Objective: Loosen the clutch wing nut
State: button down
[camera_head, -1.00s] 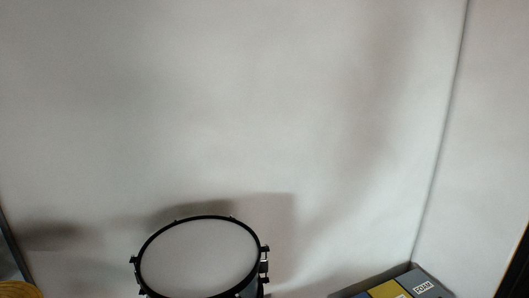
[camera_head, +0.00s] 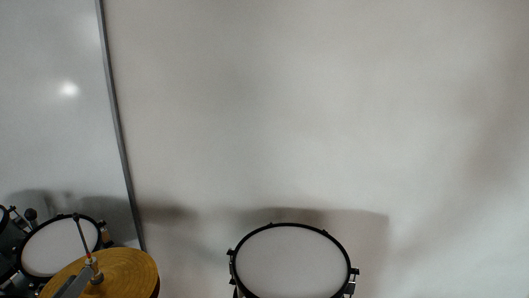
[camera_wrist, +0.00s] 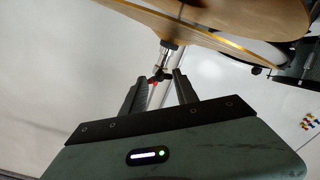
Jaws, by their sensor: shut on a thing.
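The gold cymbals (camera_head: 125,265) are at the bottom left of the head view, with a thin rod rising from a small metal clutch (camera_head: 92,264) at their middle. In the wrist view the cymbals (camera_wrist: 215,30) cross the top, and a silver clutch stem (camera_wrist: 168,52) stands against them. A small dark wing nut (camera_wrist: 160,76) with a red spot beside it sits on the stem. My gripper (camera_wrist: 159,78) has its two dark fingers on either side of the wing nut, shut on it. The exact contact is too small to see.
A white-headed drum (camera_head: 290,262) stands right of the cymbals in the head view. Another drum (camera_head: 58,247) is close behind them at the left. In the wrist view a drum edge and hardware (camera_wrist: 300,65) are at the right. The pale wall (camera_head: 300,110) is bare.

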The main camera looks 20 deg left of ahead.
jog(key=shift+r+n+p, duration=0.2)
jog(key=shift+n+p, duration=0.5)
jog(key=shift+p, duration=0.1)
jog(key=shift+f, duration=0.25)
jog(key=shift+r+n+p, duration=0.15)
jog(key=shift+n+p, duration=0.15)
jog(key=shift+p, duration=0.05)
jog(key=shift+r+n+p, duration=0.1)
jog(key=shift+n+p, duration=0.2)
jog(key=shift+p, duration=0.3)
jog(key=shift+r+n+p, duration=0.15)
jog(key=shift+n+p, duration=0.55)
jog(key=shift+p, duration=0.35)
jog(key=c, duration=0.8)
grip_release()
jog(key=shift+f+b, duration=0.35)
jog(key=shift+b, duration=0.1)
jog(key=shift+c, duration=0.2)
